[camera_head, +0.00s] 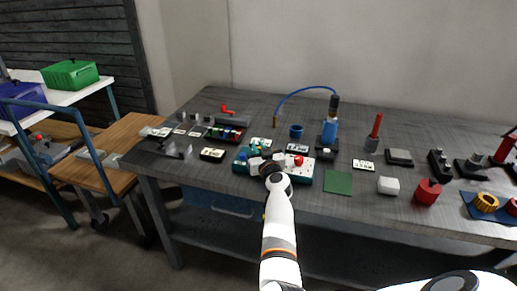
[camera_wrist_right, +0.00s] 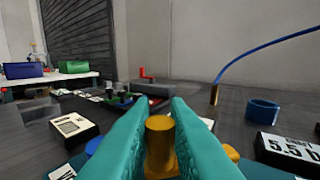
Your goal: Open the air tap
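My right gripper (camera_head: 257,152) reaches over the blue-green board (camera_head: 304,177) near the table's front edge. In the right wrist view its two teal fingers (camera_wrist_right: 161,108) stand on both sides of a short brass-coloured post (camera_wrist_right: 160,138). The post fills the gap between them, with no clear space at its sides. I cannot tell for sure whether this post is the air tap. A red lever-like part (camera_head: 227,109) stands at the back left of the table; it also shows in the right wrist view (camera_wrist_right: 147,75). My left gripper is not in view.
A blue hose (camera_head: 300,90) arches behind the board, near a blue bottle-like device (camera_head: 329,130) and blue ring (camera_head: 296,131). A small labelled box (camera_head: 212,154) lies left of the board. A green mat (camera_head: 338,182) and white block (camera_head: 388,185) lie to the right.

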